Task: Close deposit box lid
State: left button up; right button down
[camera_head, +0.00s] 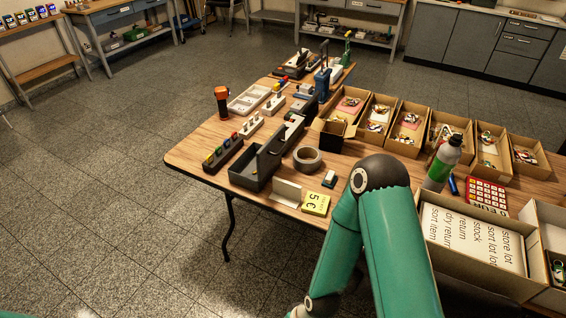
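A dark grey box (243,180), which looks like the deposit box, stands near the front left edge of the wooden table. Its lid (271,156) appears to stand up along the box's right side, and the box is open at the top. A green arm of mine comes up from the bottom edge, bends at a dark elbow over the table's front, and runs back down out of the picture. No gripper shows in this view; both are out of frame. Only a small teal piece shows at the bottom left corner.
Right of the box are a tape roll (308,158), a white card stand (286,192) and a yellow price card (316,203). A key rack (222,153) stands at its left.

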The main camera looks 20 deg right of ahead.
aim_at(270, 153)
jog(key=z, duration=0.15)
jog(key=i, duration=0.9)
jog(key=u, duration=0.05)
